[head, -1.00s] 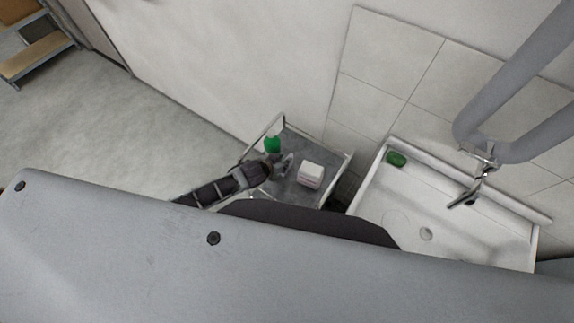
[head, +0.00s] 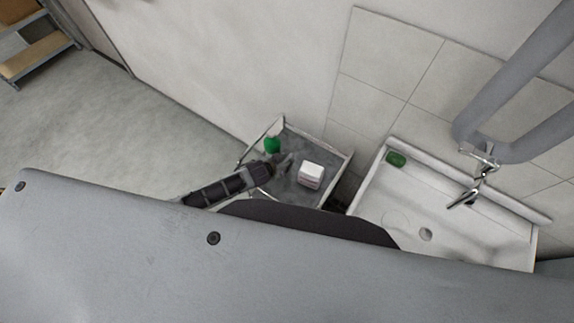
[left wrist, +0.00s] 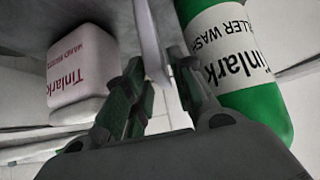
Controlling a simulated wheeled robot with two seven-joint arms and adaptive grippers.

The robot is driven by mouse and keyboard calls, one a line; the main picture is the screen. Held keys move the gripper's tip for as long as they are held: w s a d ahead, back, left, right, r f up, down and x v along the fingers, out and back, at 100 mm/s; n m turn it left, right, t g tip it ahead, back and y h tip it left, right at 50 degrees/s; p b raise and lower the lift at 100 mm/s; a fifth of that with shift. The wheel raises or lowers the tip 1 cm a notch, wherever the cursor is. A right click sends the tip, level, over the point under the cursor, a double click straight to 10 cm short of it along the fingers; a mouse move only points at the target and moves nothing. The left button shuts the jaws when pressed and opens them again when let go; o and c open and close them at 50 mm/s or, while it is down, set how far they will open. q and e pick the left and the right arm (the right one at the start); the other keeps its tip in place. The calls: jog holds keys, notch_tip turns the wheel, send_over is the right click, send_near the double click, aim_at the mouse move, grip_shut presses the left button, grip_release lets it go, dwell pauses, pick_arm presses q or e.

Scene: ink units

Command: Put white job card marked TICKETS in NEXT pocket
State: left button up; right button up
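My left gripper (head: 284,161) reaches over a small grey trolley top, between a green bottle and a white box. In the left wrist view its two fingers (left wrist: 160,85) lean toward each other. A pale, thin strip (left wrist: 150,40) stands between the fingertips, seen nearly edge-on. It may be the job card, but no TICKETS marking is readable. I cannot tell whether the fingers press on it. No NEXT pocket shows in either view. My right gripper is not in view.
The green-and-white bottle (head: 272,145) marked Tinlark stands close beside the fingers, as does the white Tinlark box (head: 311,174). The trolley (head: 293,193) has a raised rim. Right of it is a white sink (head: 460,240) with a tap (head: 470,196) and a green item (head: 396,159).

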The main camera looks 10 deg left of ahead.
pick_arm(q)
jog(key=shift+x, duration=1.3)
grip_shut()
